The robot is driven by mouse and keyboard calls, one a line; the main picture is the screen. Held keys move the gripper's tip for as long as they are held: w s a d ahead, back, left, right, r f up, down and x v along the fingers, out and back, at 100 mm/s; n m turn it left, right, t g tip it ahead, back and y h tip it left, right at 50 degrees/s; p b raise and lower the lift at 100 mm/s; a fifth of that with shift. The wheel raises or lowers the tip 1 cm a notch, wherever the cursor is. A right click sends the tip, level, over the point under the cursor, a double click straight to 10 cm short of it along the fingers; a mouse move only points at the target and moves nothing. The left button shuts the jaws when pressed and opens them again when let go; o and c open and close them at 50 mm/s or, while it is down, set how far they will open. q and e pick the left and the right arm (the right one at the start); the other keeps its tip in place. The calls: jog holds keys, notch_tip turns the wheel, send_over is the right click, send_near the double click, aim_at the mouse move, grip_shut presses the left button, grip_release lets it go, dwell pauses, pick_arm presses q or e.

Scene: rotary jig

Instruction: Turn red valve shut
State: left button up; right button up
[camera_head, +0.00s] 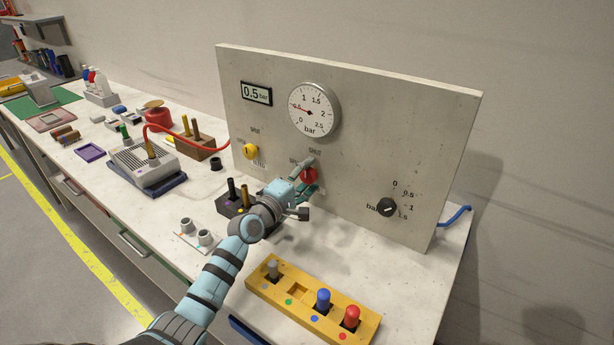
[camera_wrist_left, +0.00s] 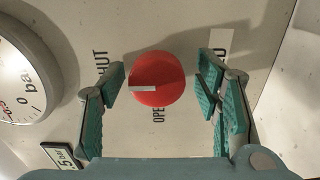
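The red valve (camera_head: 309,175) is a round knob on the upright grey panel (camera_head: 370,150), below the gauge. In the left wrist view the red valve (camera_wrist_left: 165,70) has a white mark running from near its middle to its left edge, the side where the SHUT label is. The OPEN label is below it there, partly covered by the knob. My left gripper (camera_head: 307,172) is at the panel, in front of the valve. In the wrist view its teal fingers (camera_wrist_left: 162,82) are open on either side of the knob, with visible gaps. My right gripper is not in view.
The round gauge (camera_head: 314,110) and the display (camera_head: 257,93) read about 0.5 bar. A yellow valve (camera_head: 250,151) is left on the panel, a black knob (camera_head: 387,207) right. A yellow peg block (camera_head: 265,291) and a dark block (camera_head: 226,208) stand on the bench near my arm.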

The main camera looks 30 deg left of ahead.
pick_arm(q)
jog(key=s+a, duration=0.1)
jog(key=s, duration=1.1)
jog(key=shift+a, duration=0.35)
